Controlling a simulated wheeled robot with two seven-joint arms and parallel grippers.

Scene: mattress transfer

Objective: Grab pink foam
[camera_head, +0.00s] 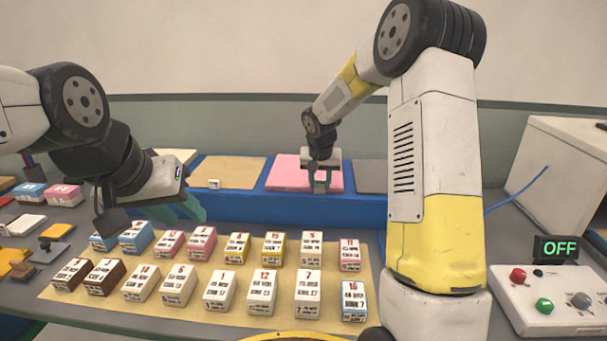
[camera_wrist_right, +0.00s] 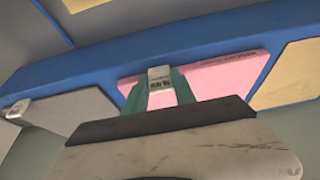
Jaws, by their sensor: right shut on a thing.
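The pink foam (camera_head: 289,171) is a flat pad on a long blue base; it also shows in the right wrist view (camera_wrist_right: 225,75). My right gripper (camera_head: 321,186) is at the front part of the pink pad, fingers pointing down. In the right wrist view its teal fingers (camera_wrist_right: 160,90) are shut on a small white labelled block (camera_wrist_right: 159,77), held in front of the pink pad. Whether the block touches the pad I cannot tell. My left gripper (camera_head: 182,210) hangs with its teal fingers apart and empty, above the back left blocks.
A tan mat (camera_head: 200,313) holds rows of labelled blocks in front. A tan pad (camera_head: 239,169) with a white block (camera_head: 214,184) and a grey pad (camera_head: 371,176) flank the pink one on the blue base (camera_head: 290,208). A button box (camera_head: 548,302) reading OFF stands right.

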